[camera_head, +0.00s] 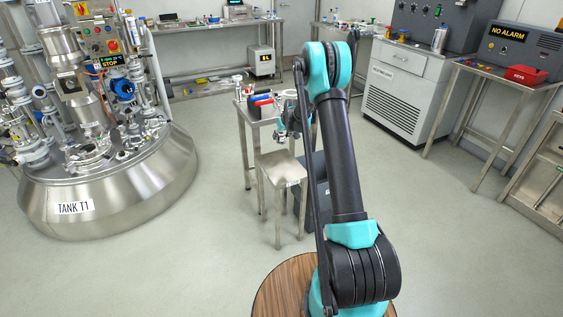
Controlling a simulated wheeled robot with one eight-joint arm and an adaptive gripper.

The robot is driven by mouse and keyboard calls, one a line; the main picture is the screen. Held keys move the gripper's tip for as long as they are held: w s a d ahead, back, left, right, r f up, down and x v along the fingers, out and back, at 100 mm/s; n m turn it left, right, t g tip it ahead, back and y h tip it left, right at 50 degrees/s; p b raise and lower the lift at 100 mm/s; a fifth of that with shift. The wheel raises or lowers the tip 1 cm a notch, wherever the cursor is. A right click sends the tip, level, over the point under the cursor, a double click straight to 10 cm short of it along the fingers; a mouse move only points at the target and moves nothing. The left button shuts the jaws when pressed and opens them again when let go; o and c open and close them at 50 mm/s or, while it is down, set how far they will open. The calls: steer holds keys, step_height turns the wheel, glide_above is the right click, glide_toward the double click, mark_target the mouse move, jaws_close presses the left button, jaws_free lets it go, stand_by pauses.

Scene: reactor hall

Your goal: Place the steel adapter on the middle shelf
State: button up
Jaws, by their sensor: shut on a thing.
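My gripper (287,133) is small in the picture, partly behind my own arm, in front of a small steel stand. It is shut on a small grey metal piece that looks like the steel adapter; its outline is hard to make out against the gripper. They appear above the stand's lower step (280,167), and I cannot tell the height gap. A steel shelf rack (548,160) is cut off by the right edge, so its levels show only in part. I cannot tell which one is the middle shelf.
The stand's upper top holds a red and blue item (262,99) and other small things. Tank T1 (110,200) stands at the left. A white cabinet (400,95) and a table with a red keys box (526,75) stand at the right. The floor between is clear.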

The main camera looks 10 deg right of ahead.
step_height(320, 180, down, 14)
steer(key=shift+f, duration=0.15)
stand_by(0.3)
steer(key=shift+f, duration=0.1)
steer(key=o, duration=1.3)
steer(key=shift+o, duration=0.2)
